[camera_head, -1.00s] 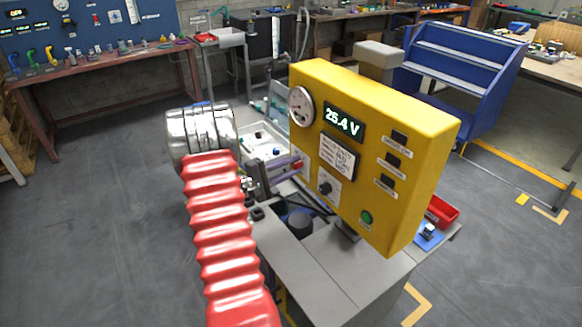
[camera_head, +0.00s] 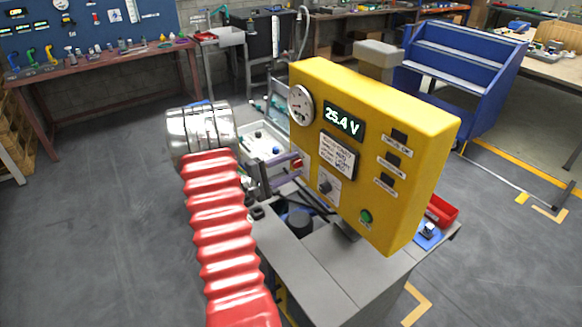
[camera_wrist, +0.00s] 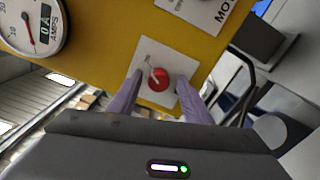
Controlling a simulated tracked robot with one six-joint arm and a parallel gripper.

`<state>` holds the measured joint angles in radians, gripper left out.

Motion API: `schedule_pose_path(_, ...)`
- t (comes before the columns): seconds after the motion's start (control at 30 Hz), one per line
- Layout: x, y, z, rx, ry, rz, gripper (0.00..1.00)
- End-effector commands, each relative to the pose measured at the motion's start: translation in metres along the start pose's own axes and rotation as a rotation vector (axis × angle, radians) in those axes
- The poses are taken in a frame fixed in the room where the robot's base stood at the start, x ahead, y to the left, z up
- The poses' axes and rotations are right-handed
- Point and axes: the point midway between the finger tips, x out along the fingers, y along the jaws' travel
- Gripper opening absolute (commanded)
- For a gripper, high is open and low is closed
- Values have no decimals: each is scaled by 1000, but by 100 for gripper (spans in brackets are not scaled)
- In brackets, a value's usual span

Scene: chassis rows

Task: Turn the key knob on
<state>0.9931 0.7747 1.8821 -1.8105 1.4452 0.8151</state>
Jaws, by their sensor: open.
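A red knob (camera_wrist: 159,80) sits on a small white plate (camera_wrist: 148,53) on the yellow panel in the wrist view. A thin metallic piece, perhaps the key, shows at its upper left. My gripper (camera_wrist: 160,83) is open, with one purple-grey finger on each side of the red knob. I cannot tell whether the fingers touch it. In the head view the red knob (camera_head: 297,164) shows at the panel's left edge, partly hidden by my gripper (camera_head: 283,171). A black knob (camera_head: 325,187) sits on another white plate to its right.
The yellow panel (camera_head: 410,150) carries a round gauge (camera_head: 300,104), a 25.4 V display (camera_head: 343,122), several dark switches and a green button (camera_head: 366,216). It stands on a grey bench (camera_head: 320,265). A red tray (camera_head: 441,211) lies behind it at right.

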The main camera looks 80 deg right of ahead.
Motion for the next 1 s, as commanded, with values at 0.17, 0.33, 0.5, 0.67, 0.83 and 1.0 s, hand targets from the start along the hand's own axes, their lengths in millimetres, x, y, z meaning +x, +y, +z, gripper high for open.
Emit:
schedule_pose_path(0.17, -9, 1, -1, 1, 1, 1, 45)
schedule_pose_path(0.33, -32, 0, -1, 0, 4, 1, 45)
schedule_pose_path(0.5, -61, 0, -1, 0, 4, 1, 45)
schedule_pose_path(0.67, -90, 0, -1, -1, 4, 2, 45)
schedule_pose_path(0.83, -117, -1, -1, -1, 3, 1, 45)
schedule_pose_path(1.0, -134, -1, 0, -1, 1, 0, 45)
